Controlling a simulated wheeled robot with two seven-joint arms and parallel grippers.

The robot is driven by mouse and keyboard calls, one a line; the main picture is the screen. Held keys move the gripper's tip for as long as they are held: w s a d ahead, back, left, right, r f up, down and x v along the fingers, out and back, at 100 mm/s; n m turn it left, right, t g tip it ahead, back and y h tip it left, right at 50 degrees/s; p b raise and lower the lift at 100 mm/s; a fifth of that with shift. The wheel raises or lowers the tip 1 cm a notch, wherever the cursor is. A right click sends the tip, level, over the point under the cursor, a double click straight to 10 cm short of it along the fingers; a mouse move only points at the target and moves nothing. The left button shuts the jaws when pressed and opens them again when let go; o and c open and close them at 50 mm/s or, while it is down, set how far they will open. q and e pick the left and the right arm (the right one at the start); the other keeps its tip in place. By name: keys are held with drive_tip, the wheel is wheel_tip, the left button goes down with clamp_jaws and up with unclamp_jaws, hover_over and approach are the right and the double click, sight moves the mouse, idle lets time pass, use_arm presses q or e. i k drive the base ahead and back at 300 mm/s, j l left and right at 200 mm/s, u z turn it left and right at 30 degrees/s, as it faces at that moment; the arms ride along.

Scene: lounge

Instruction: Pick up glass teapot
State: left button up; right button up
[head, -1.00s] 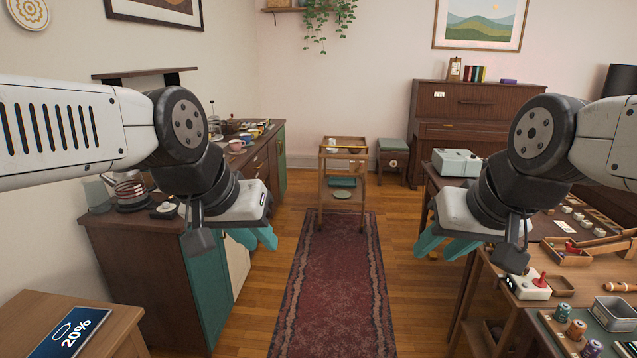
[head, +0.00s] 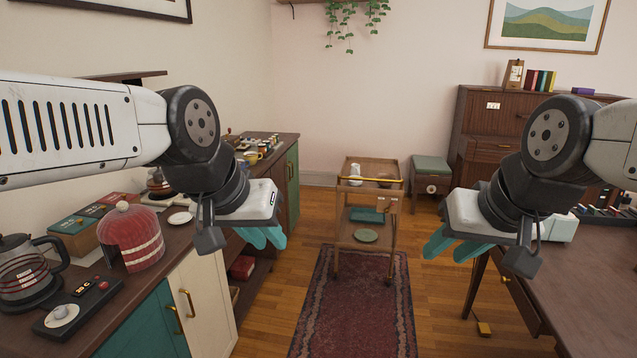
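A glass pot with a dark lid and dark handle (head: 20,278), which looks like the glass teapot, stands on the sideboard at the left edge, partly cut off by the frame. A second dark-based glass vessel (head: 160,186) stands further back on the sideboard, partly hidden by my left arm; I cannot tell if it is a teapot. My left gripper (head: 264,238) is open and empty, in the air right of the sideboard. My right gripper (head: 452,248) is open and empty, in the air left of the right-hand table. Neither touches a pot.
A wooden trolley (head: 372,215) stands ahead beyond the rug (head: 350,318). A table (head: 580,280) is at right.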

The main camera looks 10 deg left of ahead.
sight(157, 185)
drive_tip(key=i+l+u, duration=0.15)
drive_tip(key=i, duration=1.35)
drive_tip(key=i+u, duration=0.8)
drive_tip(key=u, duration=0.2)
drive_tip(key=i+j+u, duration=0.1)
drive_tip(key=i+u, duration=0.15)
drive_tip(key=u, duration=0.2)
drive_tip(key=i+u, duration=0.25)
drive_tip(key=u, duration=0.2)
drive_tip(key=i+l+u, duration=0.1)
drive_tip(key=i+u, duration=0.15)
drive_tip(key=u, duration=0.2)
